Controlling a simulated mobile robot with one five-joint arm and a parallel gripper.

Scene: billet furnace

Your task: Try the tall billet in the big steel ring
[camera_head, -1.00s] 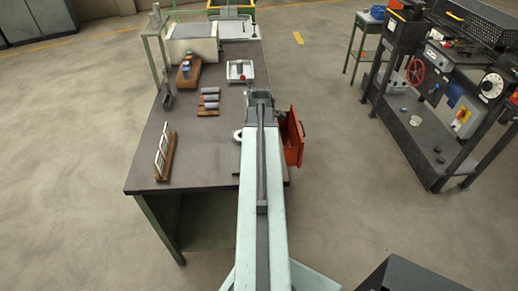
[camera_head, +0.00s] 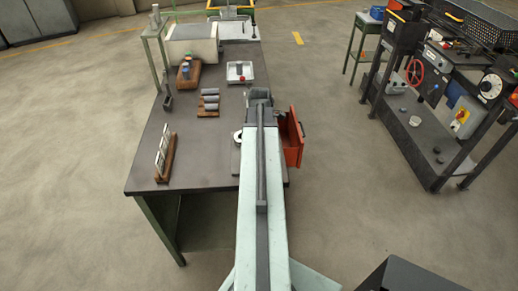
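My gripper (camera_head: 258,96) is above the right part of the dark bench, at the far end of my pale arm. It is seen from behind and small, so its fingers and anything between them cannot be made out. A pale ring (camera_head: 238,135) lies on the bench just left of my arm, partly hidden by it; I cannot tell if it is the big steel ring. Several grey cylinders (camera_head: 209,99) lie on a wooden rack left of my gripper. A small upright piece stands on a wooden block (camera_head: 188,78) farther back. I cannot tell which is the tall billet.
The bench (camera_head: 200,150) carries a wooden rack with pale plates (camera_head: 166,158) at front left and a white tray with a red part (camera_head: 240,72) behind my gripper. An open red drawer (camera_head: 292,140) juts out at right. A black machine stand (camera_head: 430,110) stands farther right across open floor.

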